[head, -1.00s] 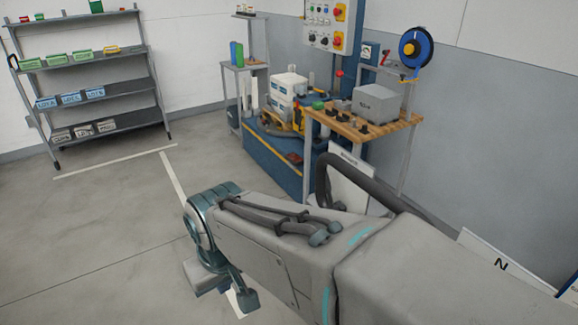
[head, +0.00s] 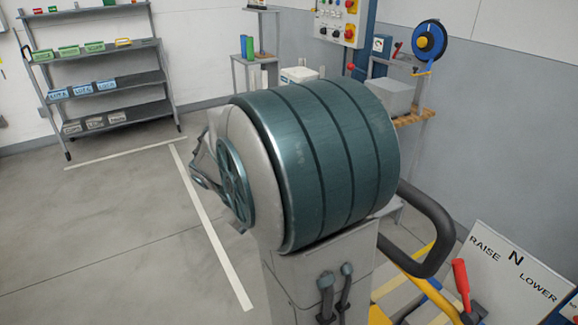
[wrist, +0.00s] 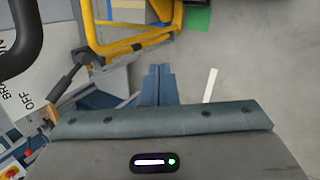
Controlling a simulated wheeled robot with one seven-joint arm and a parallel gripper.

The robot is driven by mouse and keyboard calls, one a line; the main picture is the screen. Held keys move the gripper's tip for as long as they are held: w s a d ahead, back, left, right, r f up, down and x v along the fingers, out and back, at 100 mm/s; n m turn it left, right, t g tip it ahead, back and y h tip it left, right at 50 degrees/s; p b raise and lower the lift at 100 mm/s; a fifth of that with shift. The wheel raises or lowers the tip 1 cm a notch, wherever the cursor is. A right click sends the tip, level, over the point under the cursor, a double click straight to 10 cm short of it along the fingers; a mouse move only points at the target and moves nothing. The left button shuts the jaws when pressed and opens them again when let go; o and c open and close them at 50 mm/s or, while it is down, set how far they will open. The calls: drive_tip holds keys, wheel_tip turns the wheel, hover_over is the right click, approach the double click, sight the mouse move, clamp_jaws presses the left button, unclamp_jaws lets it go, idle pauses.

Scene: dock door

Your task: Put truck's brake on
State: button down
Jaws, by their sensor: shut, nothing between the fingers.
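The truck shows in part in the head view, with its black looped handle (head: 440,225), yellow frame (head: 418,268) and red-gripped lever (head: 462,285) at the lower right. In the wrist view its yellow frame (wrist: 92,25) is at the top. A pale sign (wrist: 25,75) there carries partly cut-off brake lettering and "OFF". A dark lever with a black end (wrist: 84,56) stands beside the sign, left of my gripper (wrist: 158,70). My gripper's blue fingers are together, empty and apart from the lever. In the head view my arm hides the gripper.
A sign marked RAISE, N, LOWER (head: 510,265) stands at the right. Behind are a wooden-topped bench (head: 415,117), a control panel (head: 340,20) and a shelf rack (head: 105,80). The floor at left (head: 110,220) is clear.

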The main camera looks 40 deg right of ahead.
drive_tip(key=w+d+f+n+h+b, duration=0.1)
drive_tip(key=w+d+f+n+h, duration=0.1)
drive_tip(key=w+d+h, duration=0.4)
drive_tip(key=w+d+f+n+g+h+b, duration=0.1)
drive_tip(key=w+d+f+h, duration=0.3)
drive_tip(key=w+d, duration=0.6)
drive_tip(key=n+h+b, duration=0.1)
drive_tip(key=h, duration=0.1)
drive_tip(key=shift+w+d+f+h, duration=0.4)
drive_tip(key=s+d+r+p, duration=0.1)
drive_tip(key=s+d, duration=0.4)
drive_tip(key=d, duration=0.5)
drive_tip(key=shift+d+r+p, duration=0.15)
drive_tip(key=shift+r+p, duration=0.25)
drive_tip(key=shift+r, duration=0.2)
drive_tip(key=shift+s+b, duration=0.1)
drive_tip(key=shift+b, duration=0.3)
